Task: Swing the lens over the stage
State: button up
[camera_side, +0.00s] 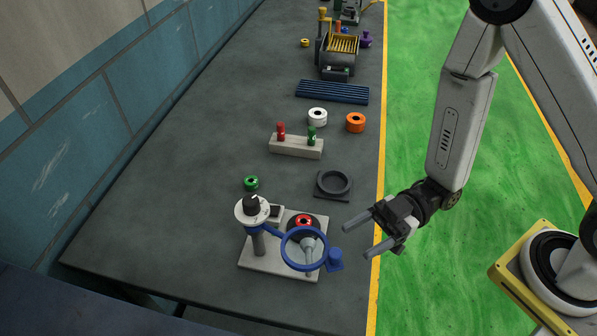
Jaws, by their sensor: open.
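A blue lens ring (284,249) is joined by a blue arm to a post with a white round top and black knob (251,203). A blue handle (335,260) sticks out at the ring's right. The post stands on a pale base plate (262,267). A black disc with a red ring (303,222) is on the plate, partly behind the lens ring, and may be the stage. In this slanted view the lens overlaps its front edge; I cannot tell the exact alignment. My gripper (358,238) is open and empty, to the right of the handle and apart from it.
A green spool (251,183), a dark ring holder (334,184) and a pale block with red and green pegs (296,147) lie behind. White (317,117) and orange (355,123) spools and a dark ribbed mat (332,92) are farther back. The table's left side is clear.

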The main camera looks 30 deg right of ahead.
aim_at(340, 250)
jog(key=shift+a, duration=0.1)
jog(key=shift+w+a, duration=0.15)
jog(key=shift+a, duration=3.65)
grip_shut()
